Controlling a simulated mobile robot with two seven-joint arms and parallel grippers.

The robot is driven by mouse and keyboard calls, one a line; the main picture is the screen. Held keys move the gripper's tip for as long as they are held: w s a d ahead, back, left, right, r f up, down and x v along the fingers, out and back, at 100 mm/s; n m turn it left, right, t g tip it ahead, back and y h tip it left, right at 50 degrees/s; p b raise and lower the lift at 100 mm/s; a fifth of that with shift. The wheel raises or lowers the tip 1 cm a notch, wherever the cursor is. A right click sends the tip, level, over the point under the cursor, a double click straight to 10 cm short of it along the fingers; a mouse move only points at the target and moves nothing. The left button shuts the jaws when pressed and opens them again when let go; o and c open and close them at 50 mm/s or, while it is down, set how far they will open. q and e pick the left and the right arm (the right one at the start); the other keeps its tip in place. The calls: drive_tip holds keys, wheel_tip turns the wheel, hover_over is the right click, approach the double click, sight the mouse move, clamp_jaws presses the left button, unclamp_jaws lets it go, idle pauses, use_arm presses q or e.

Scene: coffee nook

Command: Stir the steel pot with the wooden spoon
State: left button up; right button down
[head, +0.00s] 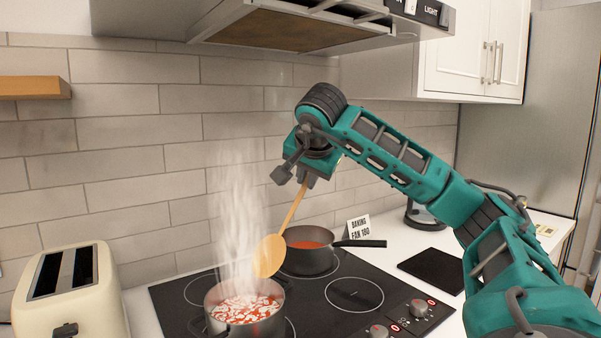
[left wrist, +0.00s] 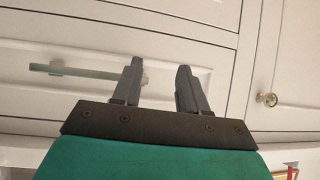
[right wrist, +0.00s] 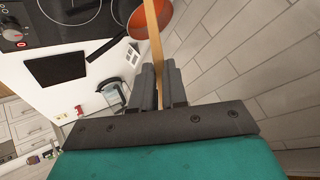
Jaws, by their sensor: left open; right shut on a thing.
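A steel pot (head: 270,319) with steaming red contents and white bits stands on the front left of the hob. A second pot (head: 309,262) with red contents and a dark handle stands behind it; its orange inside also shows in the right wrist view (right wrist: 166,14). My right gripper (head: 308,180) is shut on the handle of the wooden spoon (head: 269,256); the handle also shows in the right wrist view (right wrist: 153,40). The spoon slants down-left, its bowl apart from the contents, near the front pot's back rim. My left gripper (left wrist: 156,75) is open and empty, before white drawers.
A cream toaster (head: 85,300) stands left of the black hob (head: 172,297). A range hood (head: 300,25) hangs above. A small sign (head: 359,229), a dark mat (head: 435,268) and a glass jug (right wrist: 112,93) are to the right.

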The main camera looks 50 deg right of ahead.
sight(285, 230)
drive_tip(key=w+a+f+b, duration=0.1)
drive_tip(key=a+f+b, duration=0.2)
drive_tip(key=f, duration=0.7)
drive_tip(key=shift+w+a+b, duration=0.3)
drive_tip(key=shift+a+b, duration=0.05)
drive_tip(key=shift+a, duration=0.75)
